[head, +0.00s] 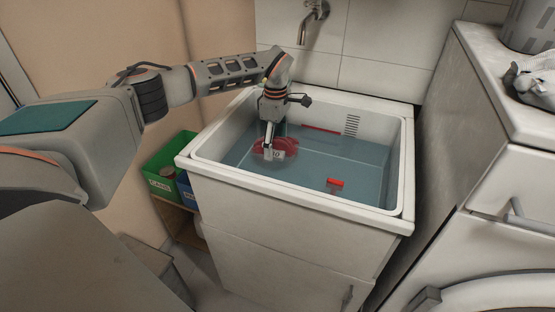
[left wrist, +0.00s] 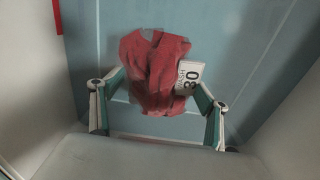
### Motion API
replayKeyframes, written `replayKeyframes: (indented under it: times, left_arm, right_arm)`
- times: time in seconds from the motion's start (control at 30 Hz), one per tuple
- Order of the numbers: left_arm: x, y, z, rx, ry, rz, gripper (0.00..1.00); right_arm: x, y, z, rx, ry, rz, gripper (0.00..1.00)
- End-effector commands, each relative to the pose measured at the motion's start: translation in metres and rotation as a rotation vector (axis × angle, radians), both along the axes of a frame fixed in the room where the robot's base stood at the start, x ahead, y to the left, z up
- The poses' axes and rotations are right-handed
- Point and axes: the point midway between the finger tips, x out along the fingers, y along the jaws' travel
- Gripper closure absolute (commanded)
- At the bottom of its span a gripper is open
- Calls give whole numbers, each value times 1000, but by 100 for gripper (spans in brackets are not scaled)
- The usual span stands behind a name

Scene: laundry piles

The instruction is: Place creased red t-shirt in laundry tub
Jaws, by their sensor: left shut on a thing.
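The creased red t-shirt (head: 284,146) is a small crumpled bundle inside the white laundry tub (head: 188,160), toward its left side. It also shows in the left wrist view (left wrist: 150,75), with a white tag (left wrist: 190,76) marked 30 at its right edge. My left gripper (head: 268,150) points down into the tub and is shut on the shirt, with a finger at each side of it. I cannot tell whether the shirt touches the tub's bottom. My right gripper is not in view.
A small red item (head: 335,183) lies in the tub toward the front right. A faucet (head: 312,14) juts from the wall above. Green (head: 163,170) and blue (head: 186,190) bins stand left of the tub. A white machine (head: 480,70) stands at right, with grey cloth on top.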

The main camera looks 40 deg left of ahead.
Motion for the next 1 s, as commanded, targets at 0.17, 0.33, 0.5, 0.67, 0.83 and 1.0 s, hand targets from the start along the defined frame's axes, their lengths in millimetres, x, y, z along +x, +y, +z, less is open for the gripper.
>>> replayKeyframes:
  times: [0.17, 0.33, 0.5, 0.67, 0.83, 1.0]
  left_arm:
    - [0, -1, -19, -1, 0, 1, 50]
    - [0, -1, -30, -1, 0, 1, 50]
    - [-1, -1, -58, -1, 4, 1, 50]
    - [0, 0, -66, -1, -1, 1, 50]
    - [0, 0, -64, 0, -3, 1, 50]
    - [0, 0, -68, 0, -1, 1, 19]
  right_arm:
    - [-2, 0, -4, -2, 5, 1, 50]
    - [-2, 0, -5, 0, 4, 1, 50]
    - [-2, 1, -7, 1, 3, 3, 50]
    - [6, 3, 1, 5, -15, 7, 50]
    - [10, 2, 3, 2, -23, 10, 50]
    - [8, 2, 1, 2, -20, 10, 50]
